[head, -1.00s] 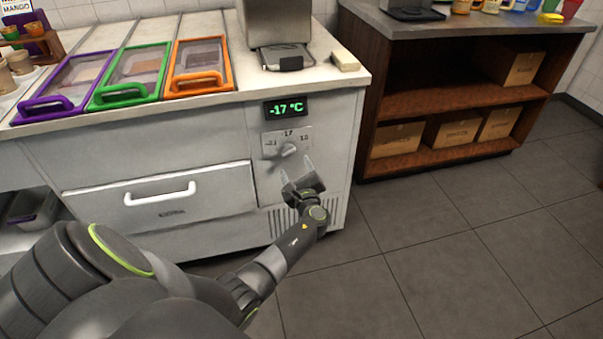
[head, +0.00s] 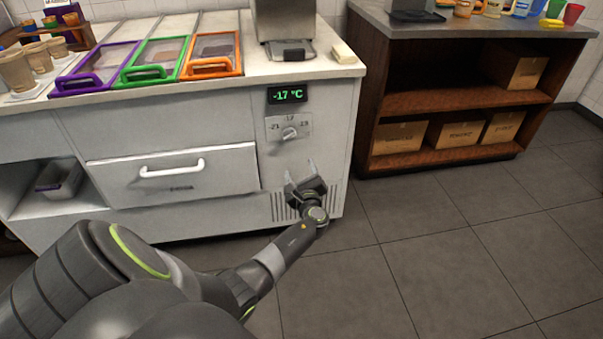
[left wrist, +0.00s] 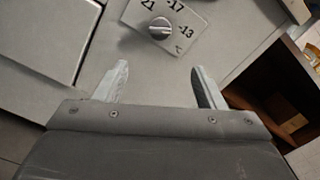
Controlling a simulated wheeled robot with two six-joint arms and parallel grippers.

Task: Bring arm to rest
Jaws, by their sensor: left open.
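My left gripper (head: 299,170) is open and empty in front of the freezer cabinet's front, low and below the temperature dial (head: 290,133). In the left wrist view its two fingers (left wrist: 160,85) stand apart with nothing between them, and the dial (left wrist: 160,29) shows beyond them on its plate marked -21, -17 and -13. The dial and the gripper are apart. The green display (head: 287,95) above the dial reads -17 °C. My right gripper is in neither view.
The white freezer cabinet (head: 225,216) has a shut drawer (head: 180,178) left of the dial. Purple, green and orange framed lids (head: 155,60) lie on its top. A brown shelf unit (head: 450,103) with boxes stands at the right. The tiled floor (head: 440,240) between is clear.

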